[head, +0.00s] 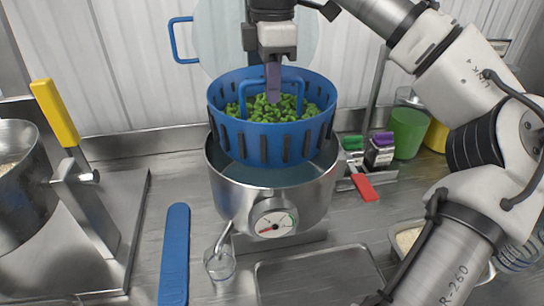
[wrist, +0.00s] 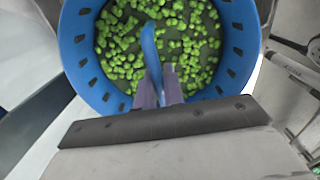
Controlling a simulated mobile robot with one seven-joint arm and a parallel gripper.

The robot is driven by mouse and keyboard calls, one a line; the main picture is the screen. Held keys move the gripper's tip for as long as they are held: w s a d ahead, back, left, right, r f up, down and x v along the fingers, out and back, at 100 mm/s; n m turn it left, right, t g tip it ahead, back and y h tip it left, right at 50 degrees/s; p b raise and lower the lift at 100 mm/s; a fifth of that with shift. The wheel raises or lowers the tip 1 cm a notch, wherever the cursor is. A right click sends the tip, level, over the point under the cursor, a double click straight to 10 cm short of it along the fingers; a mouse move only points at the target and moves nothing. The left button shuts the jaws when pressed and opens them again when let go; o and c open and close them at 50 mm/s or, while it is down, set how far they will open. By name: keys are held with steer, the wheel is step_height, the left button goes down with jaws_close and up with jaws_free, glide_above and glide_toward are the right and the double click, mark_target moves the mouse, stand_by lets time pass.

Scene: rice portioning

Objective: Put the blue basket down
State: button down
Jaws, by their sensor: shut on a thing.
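The blue basket (head: 261,145) has slotted walls and holds green peas or beans (head: 283,108). It hangs upright over the steel pot (head: 272,193), and its lower edge overlaps the pot's rim in the head view. I cannot tell whether it touches the pot. My gripper (head: 273,95) is above the basket, its fingers shut on the basket's blue handle. In the wrist view the fingers (wrist: 158,92) close around the handle (wrist: 151,50), with the basket's rim (wrist: 82,62) around the green pieces. The pot's inside is partly hidden by the basket.
A dial gauge (head: 273,220) is on the pot's front. A small glass (head: 219,265) stands before it, with a blue flat tool (head: 175,255) to the left. A yellow-handled lever (head: 55,112) stands at left. A green cup (head: 408,132) is at right. An empty tray (head: 318,278) lies in front.

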step_height(320, 180, down, 13)
steer(key=c, duration=1.9)
jaws_free()
steer(key=o, duration=0.4)
step_height(320, 180, up, 12)
steer(key=shift+s, duration=0.1)
